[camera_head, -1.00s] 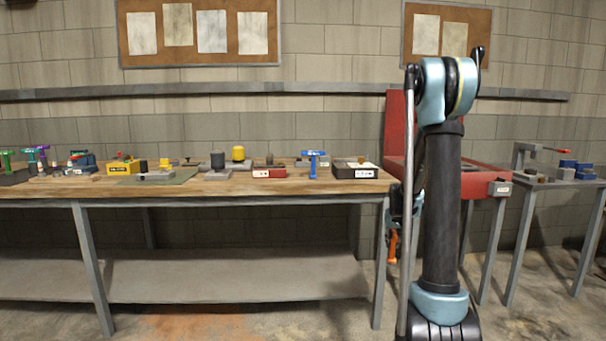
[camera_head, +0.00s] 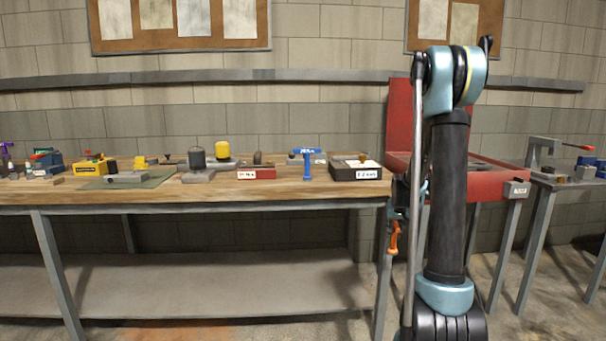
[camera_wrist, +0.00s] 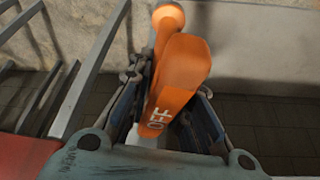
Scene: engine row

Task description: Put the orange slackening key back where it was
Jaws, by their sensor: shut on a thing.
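The orange slackening key (camera_wrist: 178,75) is between the fingers of my gripper (camera_wrist: 165,110) in the wrist view, with white letters "OFF" on its side. My gripper is shut on it. In the head view the key (camera_head: 393,240) hangs below my gripper (camera_head: 401,207), beside the right end of the wooden bench and below its top. My arm hides part of the gripper there.
The wooden bench (camera_head: 220,192) carries a black box (camera_head: 356,170), a red block (camera_head: 256,174) and other fixtures. A red cabinet (camera_head: 480,190) stands behind my arm. A small metal table with a vise (camera_head: 545,155) is at the far right.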

